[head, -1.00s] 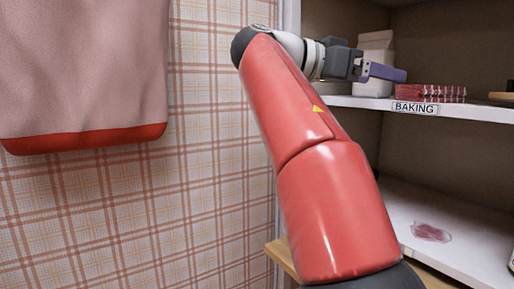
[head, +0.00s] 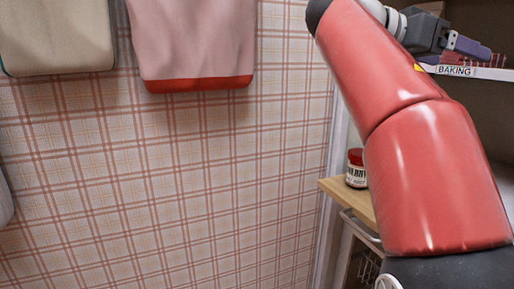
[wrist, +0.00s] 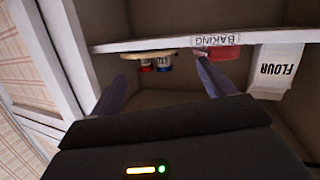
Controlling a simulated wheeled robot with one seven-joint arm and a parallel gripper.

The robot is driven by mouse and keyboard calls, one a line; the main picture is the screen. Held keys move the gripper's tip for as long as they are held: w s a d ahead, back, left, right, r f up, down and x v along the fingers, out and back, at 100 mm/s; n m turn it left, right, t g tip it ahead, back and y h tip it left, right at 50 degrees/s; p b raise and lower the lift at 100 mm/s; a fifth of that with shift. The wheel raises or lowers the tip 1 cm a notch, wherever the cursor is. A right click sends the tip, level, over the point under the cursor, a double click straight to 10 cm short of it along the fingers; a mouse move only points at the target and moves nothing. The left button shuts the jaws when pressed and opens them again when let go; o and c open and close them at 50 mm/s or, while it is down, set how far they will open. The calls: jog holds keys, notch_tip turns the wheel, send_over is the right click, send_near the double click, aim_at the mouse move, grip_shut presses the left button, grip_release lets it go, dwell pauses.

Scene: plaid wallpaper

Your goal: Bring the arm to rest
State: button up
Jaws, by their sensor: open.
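My red arm rises on the right of the head view, and my gripper (head: 470,45) with its purple fingers is at the upper right, in front of the shelf labelled BAKING (head: 480,72). In the wrist view, which is upside down, my gripper (wrist: 162,75) has its two fingers wide apart with nothing between them. The BAKING shelf edge (wrist: 140,45) runs across beyond the fingertips. My gripper holds nothing.
A flour bag (wrist: 276,72), a red package (wrist: 225,52) and small jars (wrist: 164,63) are on the shelf. A red-lidded jar (head: 356,168) stands on a wooden ledge (head: 352,198). Pink (head: 195,40) and beige (head: 58,35) cloths hang on the plaid wall (head: 220,170).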

notch_tip(320, 180, down, 10)
jog(key=d+r+n+t+y, duration=0.1)
jog(key=d+n+t+y, duration=0.1)
jog(key=n+t+y, duration=0.3)
jog(key=s+a+f+n+y, duration=0.3)
jog(key=s+a+f, duration=0.2)
jog(key=f, duration=0.6)
jog(key=s+a+f+n+y, duration=0.4)
jog(key=s+a+f, duration=0.1)
jog(key=f, duration=0.6)
jog(key=s+a+f+n+y, duration=0.3)
jog(key=s+a+f, duration=0.3)
jog(key=f, duration=0.6)
jog(key=shift+a+n, duration=0.4)
jog(key=shift+a, duration=0.2)
jog(key=shift+r, duration=0.1)
